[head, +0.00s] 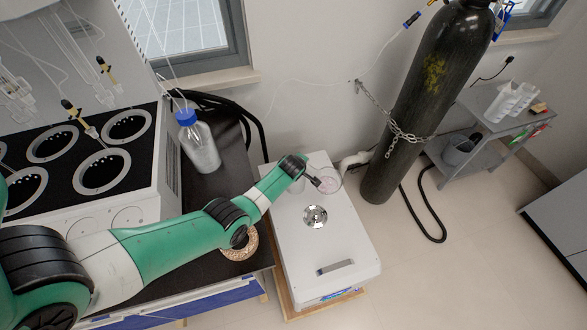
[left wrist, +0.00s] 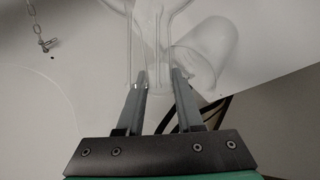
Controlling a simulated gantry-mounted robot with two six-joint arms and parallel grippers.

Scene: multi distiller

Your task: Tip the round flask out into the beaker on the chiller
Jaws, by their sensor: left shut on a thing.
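The clear round flask (head: 329,181) is held over the back part of the white chiller (head: 345,245) in the head view. My left gripper (head: 316,181) is shut on its neck. In the left wrist view the glass neck (left wrist: 160,45) stands between the two fingers of my left gripper (left wrist: 160,80). The clear beaker (left wrist: 208,55) shows close beside the neck and looks tilted in this view. In the head view the beaker (head: 296,186) is faint and partly hidden by my gripper. I cannot tell whether the flask touches it. My right gripper is not in view.
A blue-capped bottle (head: 200,143) stands on the black bench left of the chiller. A cork ring (head: 240,248) lies near the bench edge under my arm. A chained dark gas cylinder (head: 425,95) stands close behind the chiller on the right.

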